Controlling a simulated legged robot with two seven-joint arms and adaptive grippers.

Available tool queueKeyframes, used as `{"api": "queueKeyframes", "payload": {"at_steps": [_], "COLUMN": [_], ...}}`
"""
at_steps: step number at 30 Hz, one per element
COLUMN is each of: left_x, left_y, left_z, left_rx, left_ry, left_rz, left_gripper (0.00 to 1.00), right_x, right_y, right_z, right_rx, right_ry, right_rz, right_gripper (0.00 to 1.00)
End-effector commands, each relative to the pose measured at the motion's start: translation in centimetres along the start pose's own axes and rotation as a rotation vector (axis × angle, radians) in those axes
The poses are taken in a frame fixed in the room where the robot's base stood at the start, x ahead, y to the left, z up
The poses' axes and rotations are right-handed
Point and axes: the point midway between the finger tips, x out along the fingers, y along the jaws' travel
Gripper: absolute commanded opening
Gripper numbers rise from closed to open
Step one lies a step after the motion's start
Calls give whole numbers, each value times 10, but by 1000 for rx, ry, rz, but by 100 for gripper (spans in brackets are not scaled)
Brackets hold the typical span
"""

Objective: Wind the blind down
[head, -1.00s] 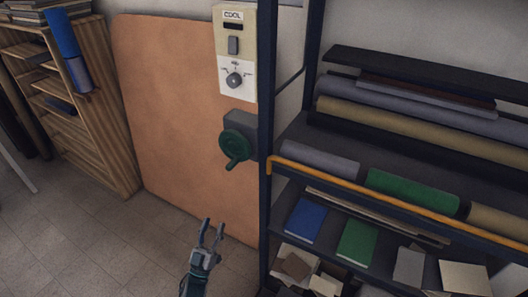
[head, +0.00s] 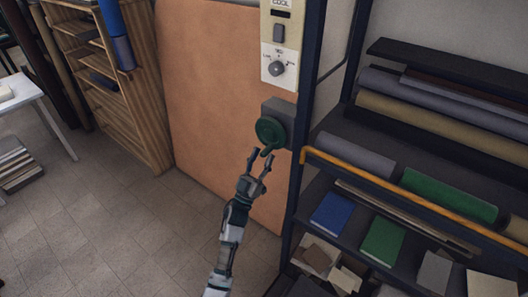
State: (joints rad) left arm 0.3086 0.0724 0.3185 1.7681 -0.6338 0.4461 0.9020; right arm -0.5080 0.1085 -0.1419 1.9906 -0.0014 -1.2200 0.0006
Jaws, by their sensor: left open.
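A green round crank (head: 270,130) with a short handle pointing down sits on a grey wall box (head: 285,112), beside the dark shelf post. My left gripper (head: 260,158) is open, its two fingers pointing up just below the crank handle. The fingertips look very near the handle; I cannot tell whether they touch it. No blind is clearly visible. My right gripper is not in view.
A control panel (head: 279,45) with a dial is above the crank. A dark rack (head: 297,195) with fabric rolls and books stands close on the right. An orange-brown board (head: 215,100) leans behind. A wooden shelf (head: 140,125) and open floor are left.

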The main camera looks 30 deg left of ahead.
Motion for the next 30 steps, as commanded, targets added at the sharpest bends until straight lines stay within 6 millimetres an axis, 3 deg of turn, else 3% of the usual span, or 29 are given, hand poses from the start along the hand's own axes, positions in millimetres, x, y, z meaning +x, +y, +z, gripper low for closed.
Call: {"api": "queueKeyframes", "payload": {"at_steps": [6, 14, 20, 30], "left_x": [18, 19, 19, 18], "left_y": [2, 0, 0, -2], "left_z": [0, 0, 0, 1], "left_rx": [0, -1, -1, 13], "left_ry": [0, -1, -1, -3], "left_rz": [1, 0, 0, 10], "left_gripper": [47, 47, 2, 0], "right_x": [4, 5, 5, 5], "right_y": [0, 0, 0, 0], "right_z": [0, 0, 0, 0], "right_rx": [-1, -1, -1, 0], "right_ry": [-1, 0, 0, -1], "right_rz": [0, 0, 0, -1], "right_gripper": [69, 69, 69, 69]}}
